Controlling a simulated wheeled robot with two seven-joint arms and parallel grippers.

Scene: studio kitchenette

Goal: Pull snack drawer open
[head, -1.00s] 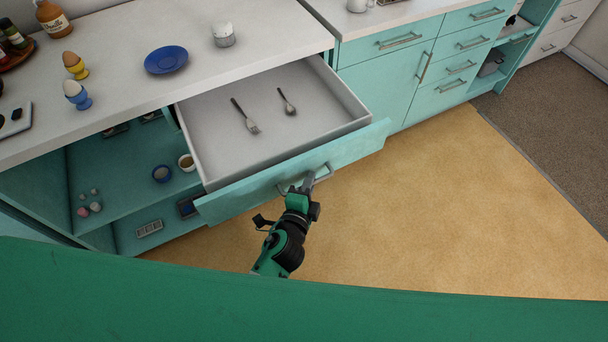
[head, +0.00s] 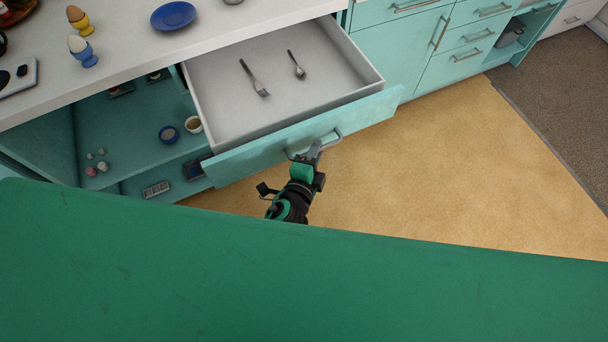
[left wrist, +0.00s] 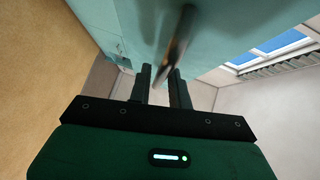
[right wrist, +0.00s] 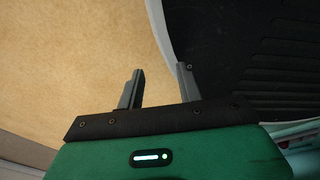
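The snack drawer (head: 290,128) stands pulled out of the counter, with a teal front and pale inside. A fork (head: 254,78) and a spoon (head: 297,65) lie in it. My left gripper (head: 316,150) is at the metal drawer handle (head: 337,136). In the left wrist view, the fingers (left wrist: 159,78) close on both sides of the handle bar (left wrist: 176,42). My right gripper (right wrist: 160,78) shows only in its wrist view, fingers apart and empty above the floor, beside a dark surface.
The counter (head: 120,40) above holds a blue plate (head: 173,16) and two egg cups with eggs. An open shelf (head: 130,130) below holds small bowls and other items. Teal cabinets (head: 395,50) stand to the right. The tan floor (head: 450,170) before the drawer looks clear.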

